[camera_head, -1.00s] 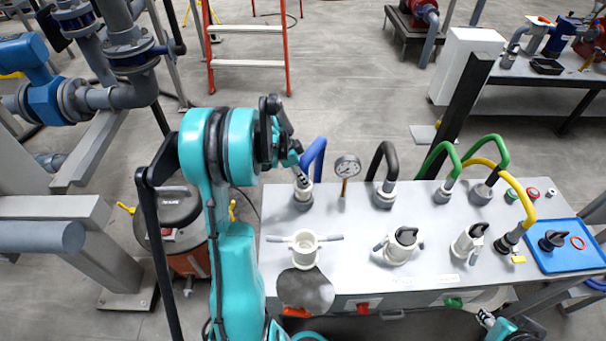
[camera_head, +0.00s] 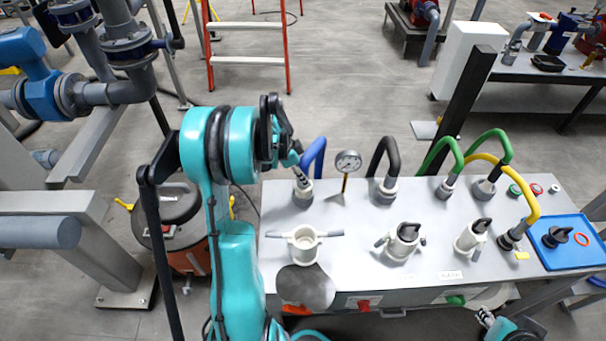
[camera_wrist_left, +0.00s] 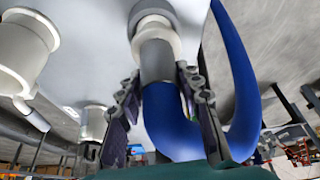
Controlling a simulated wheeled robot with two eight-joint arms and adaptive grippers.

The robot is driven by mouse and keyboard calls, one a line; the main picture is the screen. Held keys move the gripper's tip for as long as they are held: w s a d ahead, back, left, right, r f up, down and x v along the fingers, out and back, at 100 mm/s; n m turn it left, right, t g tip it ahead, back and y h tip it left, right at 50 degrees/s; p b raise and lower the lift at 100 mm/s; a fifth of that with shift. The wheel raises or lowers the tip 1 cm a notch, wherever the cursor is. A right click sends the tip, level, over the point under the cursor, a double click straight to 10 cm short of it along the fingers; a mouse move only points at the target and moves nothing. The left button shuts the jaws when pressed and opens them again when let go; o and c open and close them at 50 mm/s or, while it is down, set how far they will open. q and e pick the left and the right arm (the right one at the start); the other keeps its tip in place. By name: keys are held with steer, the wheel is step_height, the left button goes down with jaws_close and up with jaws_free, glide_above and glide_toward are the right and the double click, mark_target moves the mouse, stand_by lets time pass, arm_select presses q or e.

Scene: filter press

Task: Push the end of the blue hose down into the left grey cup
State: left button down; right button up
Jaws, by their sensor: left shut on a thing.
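The blue hose (camera_head: 317,152) arches at the back left of the bench. It also shows in the left wrist view (camera_wrist_left: 168,125). Its grey end piece (camera_wrist_left: 158,62) points into the left grey cup (camera_head: 303,197), whose pale rim (camera_wrist_left: 152,22) surrounds it in the wrist view. How deep the end sits is hard to tell. My left gripper (camera_head: 299,175) is just above the cup, its fingers (camera_wrist_left: 172,100) shut on the hose near its end. My right gripper (camera_head: 485,318) shows only partly at the bottom right; its fingers are unclear.
A pressure gauge (camera_head: 347,162) stands right of the cup, then a black hose (camera_head: 383,155) in another cup. A white valve body with side handles (camera_head: 304,247) is in front. Green hoses (camera_head: 437,155), a yellow hose (camera_head: 531,195) and a blue tray (camera_head: 582,258) are at the right.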

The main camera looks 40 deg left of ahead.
arm_select(q)
steer(key=shift+f+b, duration=0.6)
steer(key=shift+f, duration=0.2)
steer(key=c, duration=1)
jaws_free()
steer(key=shift+o, duration=0.2)
steer(key=shift+r, duration=0.1)
steer(key=v, duration=1.2)
steer(key=s+d+r+n+y, duration=0.1)
steer(key=d+r+n, duration=0.1)
steer(key=d, duration=0.5)
steer(key=s+d+r+n+y, duration=0.1)
steer(key=s+d+r, duration=0.1)
steer(key=d, duration=0.6)
steer(key=s+d+n+t, duration=0.3)
steer(key=s+d, duration=0.5)
steer(key=d, duration=0.4)
steer(key=shift+s+d+f+n+t+y, duration=0.3)
steer(key=shift+f+n+y, duration=0.15)
steer(key=shift+n, duration=0.45)
